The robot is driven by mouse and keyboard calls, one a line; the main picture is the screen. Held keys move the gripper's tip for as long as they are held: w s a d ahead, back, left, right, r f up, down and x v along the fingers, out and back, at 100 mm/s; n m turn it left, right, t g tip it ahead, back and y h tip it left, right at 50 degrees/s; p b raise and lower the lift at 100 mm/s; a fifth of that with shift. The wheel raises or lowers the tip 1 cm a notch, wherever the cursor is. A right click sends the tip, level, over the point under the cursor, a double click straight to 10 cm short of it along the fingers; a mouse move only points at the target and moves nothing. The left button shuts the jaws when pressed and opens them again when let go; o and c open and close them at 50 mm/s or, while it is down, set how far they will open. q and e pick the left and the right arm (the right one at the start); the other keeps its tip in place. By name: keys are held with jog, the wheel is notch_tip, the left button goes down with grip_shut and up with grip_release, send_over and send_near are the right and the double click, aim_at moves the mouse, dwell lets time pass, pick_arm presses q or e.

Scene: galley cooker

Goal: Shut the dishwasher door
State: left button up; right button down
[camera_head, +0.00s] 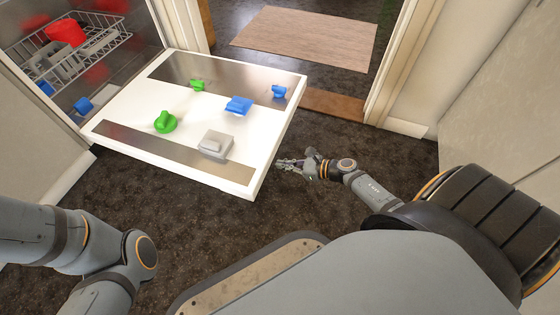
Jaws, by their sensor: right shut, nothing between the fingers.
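The dishwasher door (135,109) is folded down, roughly level, with its inner face up. Several small green, blue and grey pieces lie on it. The dishwasher's inside (128,31) stands open at the upper left. My right gripper (281,163) is shut and empty, just right of the door's near right corner. I cannot tell whether it touches the door edge. My left arm shows at the lower left, and its gripper is out of view.
A wire rack (50,68) with red and grey items is inside the dishwasher. A green piece (165,122), a blue piece (238,105) and a grey block (215,144) lie on the door. A doorway with a mat (305,38) is beyond. Dark floor (345,130) is clear right of the door.

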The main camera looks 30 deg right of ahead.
jog(key=shift+b+x, duration=0.35)
jog(key=shift+x, duration=0.8)
jog(key=shift+s+d+r, duration=0.1)
jog(key=shift+r, duration=0.95)
jog(key=shift+s+d+r, duration=0.1)
jog(key=shift+s+r, duration=0.05)
jog(key=shift+r, duration=0.95)
jog(key=shift+r+p, duration=0.1)
jog(key=shift+p, duration=0.2)
